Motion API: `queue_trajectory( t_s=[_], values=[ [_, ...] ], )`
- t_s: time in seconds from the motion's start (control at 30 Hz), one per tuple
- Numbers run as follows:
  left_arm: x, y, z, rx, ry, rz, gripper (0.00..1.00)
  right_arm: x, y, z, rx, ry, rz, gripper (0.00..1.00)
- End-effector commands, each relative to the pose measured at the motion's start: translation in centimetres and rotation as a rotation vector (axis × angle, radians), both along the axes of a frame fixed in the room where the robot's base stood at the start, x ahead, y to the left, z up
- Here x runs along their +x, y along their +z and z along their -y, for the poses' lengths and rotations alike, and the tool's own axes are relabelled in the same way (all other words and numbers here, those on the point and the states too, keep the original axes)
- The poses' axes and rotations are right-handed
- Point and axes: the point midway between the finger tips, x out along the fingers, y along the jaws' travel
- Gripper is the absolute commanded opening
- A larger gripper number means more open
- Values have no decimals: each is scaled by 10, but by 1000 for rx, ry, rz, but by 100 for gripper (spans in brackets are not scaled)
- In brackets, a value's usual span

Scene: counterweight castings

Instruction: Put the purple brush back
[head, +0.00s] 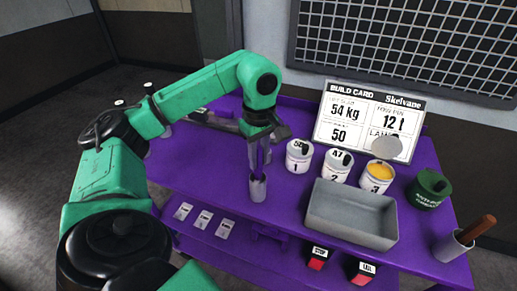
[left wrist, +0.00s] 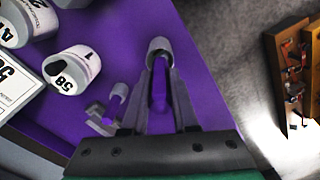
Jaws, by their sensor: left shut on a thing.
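My left gripper (head: 260,166) points down over the table and is shut on the purple brush (left wrist: 159,92). The brush is upright between the fingers, and they hide much of it in the head view. A small grey cup (head: 258,189) stands on the purple table directly below; it also shows in the left wrist view (left wrist: 158,47). The lower end of the brush is at the cup's mouth; I cannot tell how far inside it is. My right gripper is not in view.
Three numbered white pots, pot 1 (head: 299,157), pot 2 (head: 336,167) and pot 3 (head: 376,178), stand behind a grey tray (head: 350,238). A green pot (head: 428,190) and a brown-handled tool (head: 475,230) in a grey holder are at right. A build card (head: 368,120) stands behind.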

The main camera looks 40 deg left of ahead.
Motion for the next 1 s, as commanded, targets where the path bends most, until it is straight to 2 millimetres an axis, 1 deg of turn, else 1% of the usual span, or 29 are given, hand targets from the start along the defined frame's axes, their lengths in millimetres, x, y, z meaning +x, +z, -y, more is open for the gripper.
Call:
queue_trajectory(
  t_s=[0.07,0.47,1.0],
  values=[
    [0,-5,0,0,0,1,0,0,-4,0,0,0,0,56],
    [0,-6,0,0,0,1,0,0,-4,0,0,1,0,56],
    [0,-17,0,0,0,1,0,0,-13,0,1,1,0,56]
  ],
)
